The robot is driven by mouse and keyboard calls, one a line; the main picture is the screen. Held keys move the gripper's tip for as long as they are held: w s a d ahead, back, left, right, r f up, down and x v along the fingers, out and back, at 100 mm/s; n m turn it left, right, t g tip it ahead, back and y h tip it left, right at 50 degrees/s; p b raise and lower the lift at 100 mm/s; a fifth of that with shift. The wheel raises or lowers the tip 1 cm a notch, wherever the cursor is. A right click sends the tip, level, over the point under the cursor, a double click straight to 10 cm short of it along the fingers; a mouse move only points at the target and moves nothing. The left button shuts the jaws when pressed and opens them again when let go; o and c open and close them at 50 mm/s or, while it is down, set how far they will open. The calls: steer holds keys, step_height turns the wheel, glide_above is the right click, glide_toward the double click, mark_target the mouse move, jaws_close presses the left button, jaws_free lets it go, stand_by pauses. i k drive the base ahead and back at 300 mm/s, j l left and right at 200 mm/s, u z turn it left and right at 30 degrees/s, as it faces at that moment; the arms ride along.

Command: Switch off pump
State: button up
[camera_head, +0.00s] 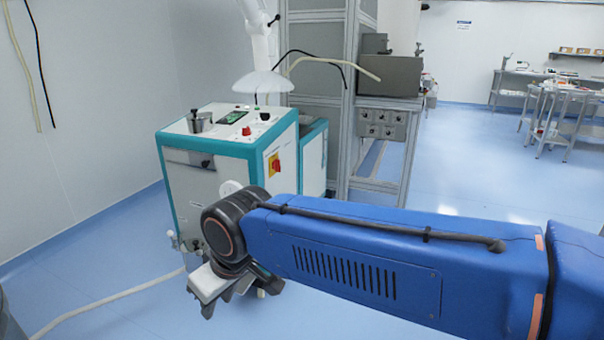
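The pump unit (212,195) is a white and teal cabinet standing on the blue floor at left of centre. On its right side is a red rotary switch on a yellow plate (274,163); I cannot tell its setting. Its top carries a red knob (246,131), a small dark display (234,117) and a metal pot (199,121). My gripper (215,298) hangs low in front of the cabinet, below and to the left of the switch, apart from it. Its fingers are small and partly hidden by the wrist, so their opening is unclear.
My blue arm spans the lower right. A pale hose (110,300) runs over the floor to the cabinet. A grey metal frame (345,110) with a control box (382,124) stands behind right. Floor (460,170) at the right is open; tables (560,95) stand far back.

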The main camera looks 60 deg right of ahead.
mark_target(264, 116)
steer(key=z, duration=1.3)
